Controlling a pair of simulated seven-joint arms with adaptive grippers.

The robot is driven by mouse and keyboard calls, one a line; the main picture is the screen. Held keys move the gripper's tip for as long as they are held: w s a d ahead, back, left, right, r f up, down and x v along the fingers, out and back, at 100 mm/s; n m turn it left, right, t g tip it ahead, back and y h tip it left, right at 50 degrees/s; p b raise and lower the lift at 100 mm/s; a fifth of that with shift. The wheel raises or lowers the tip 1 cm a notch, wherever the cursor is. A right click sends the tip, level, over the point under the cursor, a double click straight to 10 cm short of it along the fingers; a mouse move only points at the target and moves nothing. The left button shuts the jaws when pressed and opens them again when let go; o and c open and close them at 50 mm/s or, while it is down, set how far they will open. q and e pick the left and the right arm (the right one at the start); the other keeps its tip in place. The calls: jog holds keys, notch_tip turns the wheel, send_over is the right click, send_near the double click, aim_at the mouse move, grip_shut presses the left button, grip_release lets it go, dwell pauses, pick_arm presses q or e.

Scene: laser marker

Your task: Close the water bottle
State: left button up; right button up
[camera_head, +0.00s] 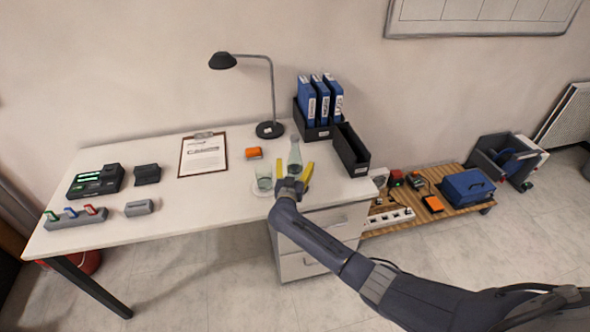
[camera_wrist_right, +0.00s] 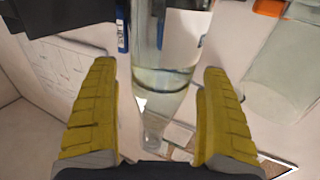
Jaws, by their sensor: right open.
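The water bottle (camera_head: 295,157) is clear glass and stands upright near the right end of the white desk. My right gripper (camera_head: 293,174) has yellow fingers and is in front of the bottle, open. In the right wrist view the bottle (camera_wrist_right: 165,62) shows between the two spread fingers (camera_wrist_right: 161,112), with a gap on each side. Its narrow end points to the bottom of that picture. A separate cap or stopper cannot be made out. My left gripper is not in view.
A drinking glass (camera_head: 264,178) stands just left of the bottle and shows large at right in the wrist view (camera_wrist_right: 288,70). An orange box (camera_head: 253,153), a lamp (camera_head: 269,130) and a black tray (camera_head: 351,150) are nearby. The desk's middle front is clear.

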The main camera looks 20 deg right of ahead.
jog(key=shift+r, duration=0.1)
jog(key=c, duration=1.7)
